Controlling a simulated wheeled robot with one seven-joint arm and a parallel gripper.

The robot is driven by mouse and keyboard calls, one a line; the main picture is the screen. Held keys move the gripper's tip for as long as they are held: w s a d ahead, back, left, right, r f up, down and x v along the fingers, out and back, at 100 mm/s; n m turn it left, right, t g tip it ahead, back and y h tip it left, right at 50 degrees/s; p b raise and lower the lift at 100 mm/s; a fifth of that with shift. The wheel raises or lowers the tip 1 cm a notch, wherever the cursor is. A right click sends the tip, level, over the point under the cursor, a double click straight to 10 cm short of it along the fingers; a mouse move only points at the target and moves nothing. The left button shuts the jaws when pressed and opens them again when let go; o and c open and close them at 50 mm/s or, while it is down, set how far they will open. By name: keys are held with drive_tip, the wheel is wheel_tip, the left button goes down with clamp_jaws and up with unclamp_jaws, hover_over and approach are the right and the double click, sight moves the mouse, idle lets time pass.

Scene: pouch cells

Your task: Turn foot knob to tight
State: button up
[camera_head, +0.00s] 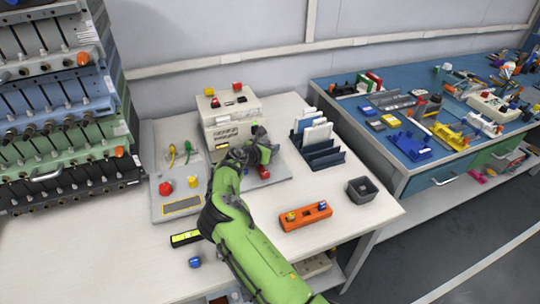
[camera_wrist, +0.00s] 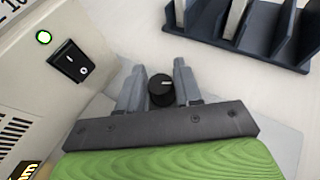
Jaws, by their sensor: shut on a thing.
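A black round knob (camera_wrist: 161,92) with a short white line on its top shows in the wrist view. It stands between the two grey fingers of my gripper (camera_wrist: 160,78), which is shut on it. The knob is at the foot of the beige machine (camera_wrist: 38,85). In the head view my green arm reaches up to the front right of the beige machine (camera_head: 228,108), and my gripper (camera_head: 256,143) is there. The knob is hidden by my arm in that view. The white line points roughly sideways in the wrist picture.
A dark rack (camera_head: 320,152) with white pouches stands to the right. An orange block (camera_head: 305,216) and a grey bin (camera_head: 361,190) are on the bench's front right.

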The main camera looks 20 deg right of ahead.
drive_tip(key=shift+a+f+m+g+h+b, duration=0.15)
drive_tip(key=shift+m+g+h+b, duration=0.25)
drive_tip(key=shift+m+g+b, duration=0.6)
drive_tip(key=shift+b, duration=0.3)
drive_tip(key=o, duration=0.7)
drive_tip(key=p+v, duration=0.5)
drive_tip(key=v, duration=1)
drive_tip(key=shift+s+a, duration=0.1)
drive_tip(key=shift+a, duration=0.25)
drive_tip(key=shift+d, duration=0.1)
